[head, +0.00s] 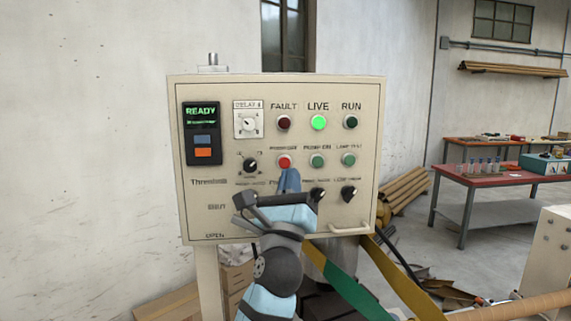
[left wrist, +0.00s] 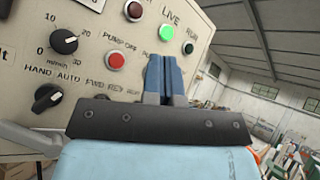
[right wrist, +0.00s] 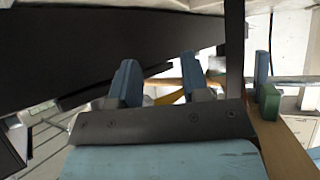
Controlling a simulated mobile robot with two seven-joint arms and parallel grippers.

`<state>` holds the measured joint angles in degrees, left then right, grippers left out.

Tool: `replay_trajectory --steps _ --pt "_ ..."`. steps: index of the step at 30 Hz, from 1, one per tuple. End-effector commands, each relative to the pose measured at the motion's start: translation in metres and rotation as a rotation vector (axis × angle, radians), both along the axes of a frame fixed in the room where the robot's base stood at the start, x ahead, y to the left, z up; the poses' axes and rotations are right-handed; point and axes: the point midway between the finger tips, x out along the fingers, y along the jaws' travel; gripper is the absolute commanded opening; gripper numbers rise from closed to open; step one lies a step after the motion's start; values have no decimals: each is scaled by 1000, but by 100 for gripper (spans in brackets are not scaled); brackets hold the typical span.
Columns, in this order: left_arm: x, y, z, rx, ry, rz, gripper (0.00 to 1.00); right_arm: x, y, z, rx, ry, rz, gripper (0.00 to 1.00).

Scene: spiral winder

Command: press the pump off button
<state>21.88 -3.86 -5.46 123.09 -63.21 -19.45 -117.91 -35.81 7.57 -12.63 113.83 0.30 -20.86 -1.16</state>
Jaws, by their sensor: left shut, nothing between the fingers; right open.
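The pump off button is a red round button (head: 285,161) in the middle row of the beige control panel (head: 215,222). In the left wrist view the red button (left wrist: 118,60) sits under a "PUMP OFF" label, left of the fingertips. My left gripper (head: 289,178) is shut and empty in front of the panel, its tips just below the red button in the head view. The closed blue fingers (left wrist: 165,65) also show in the left wrist view; I cannot tell whether they touch the panel. My right gripper (right wrist: 160,78) is open and empty, away from the panel.
Beside the red button are the green pump on button (head: 317,160) and the green lamp test button (head: 348,159). Black selector knobs (head: 349,193) sit below. The green LIVE lamp (head: 319,123) is lit. A red-topped table (head: 500,178) stands at the right.

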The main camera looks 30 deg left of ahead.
Motion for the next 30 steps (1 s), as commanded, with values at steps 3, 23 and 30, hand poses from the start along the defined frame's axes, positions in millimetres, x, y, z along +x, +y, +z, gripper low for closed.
replay_trajectory --steps 3,23,30 --pt "7 5 -1 2 -1 0 0 0 0 -2 0 0 0 43" --pt "67 50 0 0 0 -1 0 3 2 -12 4 -2 5 43" --pt "69 52 0 -1 1 -1 0 3 3 -11 4 -4 5 43"
